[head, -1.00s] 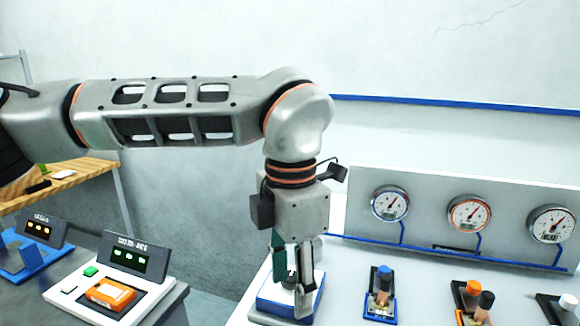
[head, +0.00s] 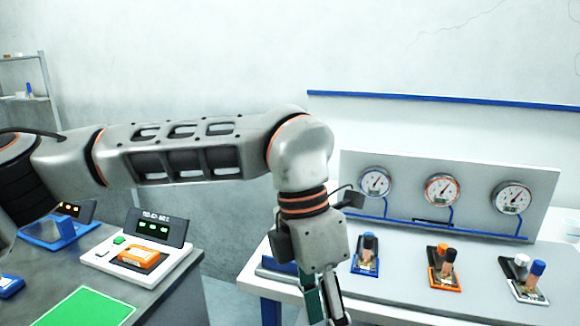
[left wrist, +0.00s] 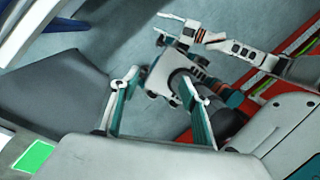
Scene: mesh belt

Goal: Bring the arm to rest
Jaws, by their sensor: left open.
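My left arm (head: 190,150) reaches in from the left and bends down at its elbow. Its gripper (head: 325,305) points down in front of the white table's front left part, with the fingertips near the bottom picture edge. In the left wrist view the two teal-and-grey fingers (left wrist: 165,88) stand apart with nothing between them that they touch. Below them lie grey floor and parts of my own body.
A white table (head: 400,300) carries a gauge panel (head: 450,195) and several small stands with capped pegs. A blue tray (head: 275,268) sits behind my gripper. On the left, a dark bench (head: 185,290) holds a white device (head: 105,262) and a green mat (head: 80,308).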

